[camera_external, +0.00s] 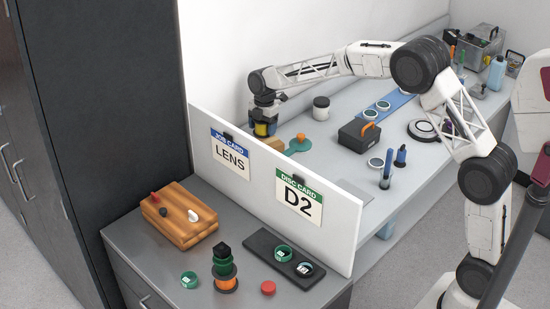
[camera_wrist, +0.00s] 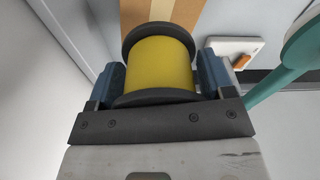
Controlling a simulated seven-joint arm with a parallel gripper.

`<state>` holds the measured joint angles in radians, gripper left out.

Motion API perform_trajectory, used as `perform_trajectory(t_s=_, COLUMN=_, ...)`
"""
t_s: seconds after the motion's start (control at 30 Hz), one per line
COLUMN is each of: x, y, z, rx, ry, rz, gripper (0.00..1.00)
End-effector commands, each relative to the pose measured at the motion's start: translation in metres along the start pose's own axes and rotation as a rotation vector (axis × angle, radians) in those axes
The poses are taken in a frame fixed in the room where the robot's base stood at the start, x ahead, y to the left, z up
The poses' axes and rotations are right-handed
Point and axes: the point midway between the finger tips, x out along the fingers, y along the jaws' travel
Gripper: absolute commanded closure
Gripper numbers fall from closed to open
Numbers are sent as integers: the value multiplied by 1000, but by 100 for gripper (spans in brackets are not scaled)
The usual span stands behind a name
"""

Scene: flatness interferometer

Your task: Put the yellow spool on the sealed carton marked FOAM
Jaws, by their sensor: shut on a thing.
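My gripper (camera_external: 266,117) is over the far bench, just behind the white partition, and is shut on the yellow spool (camera_external: 262,129). In the wrist view the yellow spool (camera_wrist: 158,64), with dark flanges, sits between the two blue-grey fingers. A tan-brown carton (camera_external: 272,144) is close below the spool, partly hidden by the partition. The carton also shows in the wrist view (camera_wrist: 183,11), beyond the spool. No FOAM marking is readable on it. I cannot tell whether the spool touches the carton.
A teal object (camera_external: 299,146) is right of the carton. A white jar (camera_external: 321,109) and black toolbox (camera_external: 359,137) stand farther right. The partition (camera_external: 262,195) carries LENS and D2 cards.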

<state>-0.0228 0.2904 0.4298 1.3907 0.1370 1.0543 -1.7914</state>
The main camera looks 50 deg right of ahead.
Motion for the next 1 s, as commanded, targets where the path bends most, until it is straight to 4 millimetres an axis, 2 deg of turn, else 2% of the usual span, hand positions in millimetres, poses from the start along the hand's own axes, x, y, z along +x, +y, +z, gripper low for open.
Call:
perform_trajectory(t_s=0.33, x=39, y=0, z=5, rx=0, ry=0, rz=-1, gripper=55)
perform_trajectory(t_s=0.87, x=46, y=0, z=6, rx=0, ry=0, rz=0, gripper=55)
perform_trajectory(t_s=0.9, x=47, y=0, z=6, rx=0, ry=0, rz=0, gripper=22)
perform_trajectory(t_s=1.0, x=46, y=0, z=6, rx=0, ry=0, rz=0, gripper=7)
